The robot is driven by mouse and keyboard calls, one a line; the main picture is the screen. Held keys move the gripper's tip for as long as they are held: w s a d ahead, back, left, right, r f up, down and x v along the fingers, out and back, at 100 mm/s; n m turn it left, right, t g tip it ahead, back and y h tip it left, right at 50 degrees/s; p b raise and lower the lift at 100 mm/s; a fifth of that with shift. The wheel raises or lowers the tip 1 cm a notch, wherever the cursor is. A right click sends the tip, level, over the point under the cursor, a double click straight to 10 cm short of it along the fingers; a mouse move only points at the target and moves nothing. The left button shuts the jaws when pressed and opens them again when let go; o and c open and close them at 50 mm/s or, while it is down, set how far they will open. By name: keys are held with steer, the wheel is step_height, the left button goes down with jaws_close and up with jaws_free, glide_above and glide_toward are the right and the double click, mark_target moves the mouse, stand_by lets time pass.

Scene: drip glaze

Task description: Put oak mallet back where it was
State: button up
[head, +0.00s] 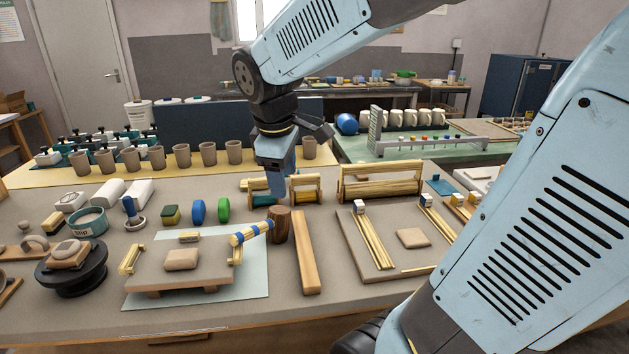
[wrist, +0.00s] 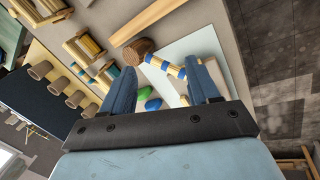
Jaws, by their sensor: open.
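The oak mallet has a brown wooden head (head: 280,226) and a pale handle with blue bands (head: 250,234). It is on the bench, its handle pointing left over the pale blue mat (head: 255,287), near the right end of a low board (head: 150,268). I cannot tell what the handle rests on. In the wrist view the mallet head (wrist: 138,50) is upper left of the handle (wrist: 165,66). My gripper (head: 279,190) is open and empty, above and behind the mallet. In the wrist view the handle shows between the spread fingers of my gripper (wrist: 163,72), apart from them.
A long wooden bar (head: 306,252) lies right of the mallet head. Wooden racks (head: 381,182) stand behind it. Blue (head: 198,211) and green (head: 224,209) ovals stand behind the mat. Several brown cups (head: 208,153) line the back. A large board (head: 400,262) lies right.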

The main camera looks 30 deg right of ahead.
steer(key=s+d+r+m+t+y, duration=0.1)
steer(key=s+d+r+m+t, duration=0.1)
steer(key=s+m, duration=0.7)
steer(key=shift+s+r+m+t+y, duration=0.25)
steer(key=shift+s+m+t+y, duration=0.15)
steer(key=shift+m+t, duration=0.1)
